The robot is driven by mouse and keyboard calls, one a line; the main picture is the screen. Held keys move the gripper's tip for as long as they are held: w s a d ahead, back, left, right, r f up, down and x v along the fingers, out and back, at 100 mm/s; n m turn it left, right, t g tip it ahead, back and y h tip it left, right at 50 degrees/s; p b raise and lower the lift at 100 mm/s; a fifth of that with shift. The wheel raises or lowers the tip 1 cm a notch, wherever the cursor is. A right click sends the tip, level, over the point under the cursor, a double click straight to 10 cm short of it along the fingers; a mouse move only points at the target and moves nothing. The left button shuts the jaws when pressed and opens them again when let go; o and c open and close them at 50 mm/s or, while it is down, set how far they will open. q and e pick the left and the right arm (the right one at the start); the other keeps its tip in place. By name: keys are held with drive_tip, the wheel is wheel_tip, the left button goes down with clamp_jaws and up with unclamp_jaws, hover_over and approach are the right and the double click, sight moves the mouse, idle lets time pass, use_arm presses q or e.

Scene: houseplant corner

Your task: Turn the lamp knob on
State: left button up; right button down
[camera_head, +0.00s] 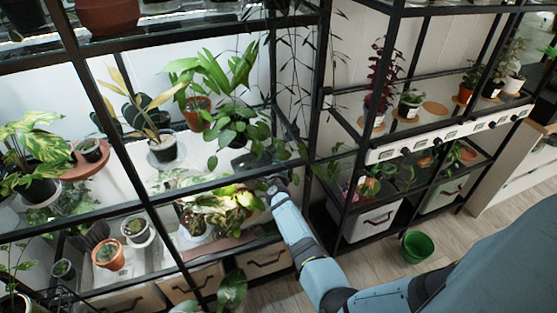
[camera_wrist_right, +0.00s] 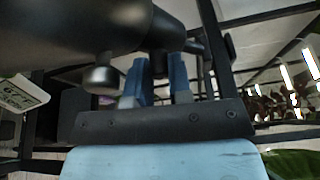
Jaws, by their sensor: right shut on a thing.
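My right gripper (camera_wrist_right: 160,76) shows its two blue fingers in the right wrist view. They are shut on a small dark part (camera_wrist_right: 158,64), apparently the lamp knob, beneath a large dark cylindrical body (camera_wrist_right: 85,30). A short rounded stub (camera_wrist_right: 100,77) juts from that body, left of the fingers. In the head view my right arm comes in from the right and ends at the left shelf's front, beside variegated leaves; the fingers cannot be made out there. My left gripper is in neither view.
Black-framed shelves with glass panes hold many potted plants. The right shelf has a white strip (camera_head: 450,134) with labels and several dark knobs. A green pot (camera_head: 417,246) stands on the floor. In the wrist view a white label card (camera_wrist_right: 22,93) is at left, bright lights at right.

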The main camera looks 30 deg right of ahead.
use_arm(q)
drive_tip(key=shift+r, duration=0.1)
use_arm(e)
drive_tip(key=shift+r+m, duration=0.1)
drive_tip(key=shift+m, duration=0.4)
drive_tip(key=c, duration=1.1)
unclamp_jaws()
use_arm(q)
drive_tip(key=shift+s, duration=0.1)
use_arm(e)
drive_tip(key=shift+o, duration=0.2)
drive_tip(key=shift+s+a+f, duration=0.15)
drive_tip(key=shift+a+f, duration=0.05)
